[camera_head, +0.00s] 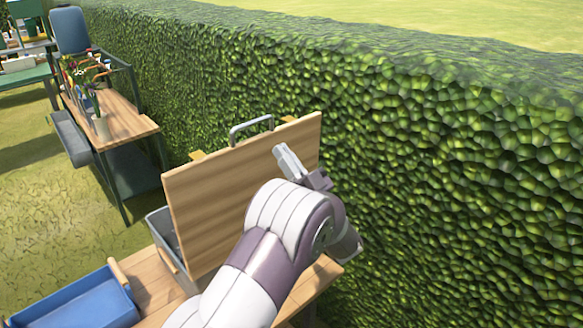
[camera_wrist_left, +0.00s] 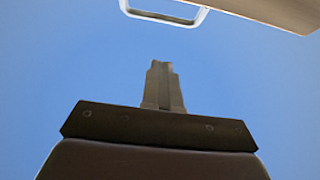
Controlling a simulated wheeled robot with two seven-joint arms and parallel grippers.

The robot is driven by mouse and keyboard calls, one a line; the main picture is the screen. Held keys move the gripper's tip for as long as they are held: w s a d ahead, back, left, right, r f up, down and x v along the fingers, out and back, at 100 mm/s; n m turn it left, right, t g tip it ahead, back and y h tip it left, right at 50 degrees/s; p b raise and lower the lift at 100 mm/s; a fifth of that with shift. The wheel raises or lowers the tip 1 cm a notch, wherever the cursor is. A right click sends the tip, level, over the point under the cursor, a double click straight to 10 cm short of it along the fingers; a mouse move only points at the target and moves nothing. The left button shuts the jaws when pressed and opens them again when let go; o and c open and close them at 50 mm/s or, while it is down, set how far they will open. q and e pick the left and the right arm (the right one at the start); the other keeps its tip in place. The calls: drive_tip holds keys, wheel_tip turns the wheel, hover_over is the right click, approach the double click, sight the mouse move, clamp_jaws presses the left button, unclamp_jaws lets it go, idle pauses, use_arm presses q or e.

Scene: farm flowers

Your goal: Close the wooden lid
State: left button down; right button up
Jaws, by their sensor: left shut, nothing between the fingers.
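The wooden lid (camera_head: 225,195) stands raised and nearly upright in the head view, with a grey metal handle (camera_head: 251,128) on its top edge. It belongs to a grey box (camera_head: 163,229), mostly hidden behind the lid and my arm. My left gripper (camera_head: 284,152) is shut and empty, in front of the lid's upper right part as seen in the head view; I cannot tell whether it touches. In the left wrist view the shut fingers (camera_wrist_left: 163,85) point up against blue sky. The handle (camera_wrist_left: 165,12) and a lid edge (camera_wrist_left: 275,10) show at the top. My right gripper is not in view.
A blue tray (camera_head: 85,303) with a wooden handle sits left of the box on the wooden table (camera_head: 150,281). A tall hedge (camera_head: 430,170) runs close behind the lid. Another table (camera_head: 124,122) with flowers stands at the far left, with grass between.

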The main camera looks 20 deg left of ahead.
sight(261, 135)
use_arm(q)
drive_tip(key=shift+w+a+r+p, duration=0.3)
drive_tip(key=shift+w+a+r, duration=0.15)
drive_tip(key=shift+a, duration=0.75)
drive_tip(key=shift+w+a+r+p, duration=0.3)
drive_tip(key=shift+w+a, duration=0.15)
drive_tip(key=shift+a, duration=0.7)
drive_tip(key=shift+w+a+r+p, duration=0.3)
drive_tip(key=shift+w+a+r, duration=0.15)
drive_tip(key=shift+a, duration=0.75)
